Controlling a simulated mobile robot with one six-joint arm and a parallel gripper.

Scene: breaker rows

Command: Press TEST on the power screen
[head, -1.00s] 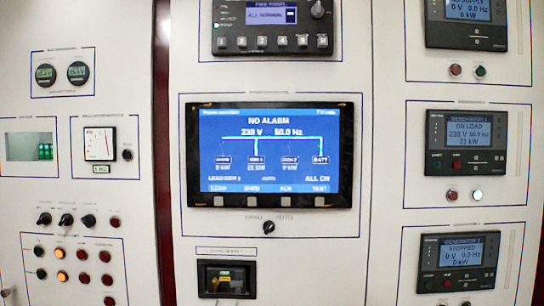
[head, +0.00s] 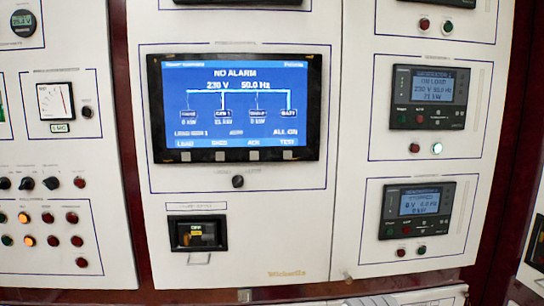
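The power screen (head: 238,105) is a blue display in a black bezel in the middle of the head view. It reads NO ALARM, 230 V, 50.0 Hz and ALL ON. A row of labels along its lower edge reads LOAD, SHED, ACK and TEST. The TEST label (head: 287,142) is at the far right of that row. A pale square button (head: 290,155) sits just below it on the bezel. My gripper is not in view.
A small knob (head: 238,182) and a black recessed unit (head: 197,234) sit below the screen. Generator panels (head: 431,98) are on the right, and lamps and knobs (head: 50,217) on the left. A white ledge or papers (head: 400,297) show at the bottom.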

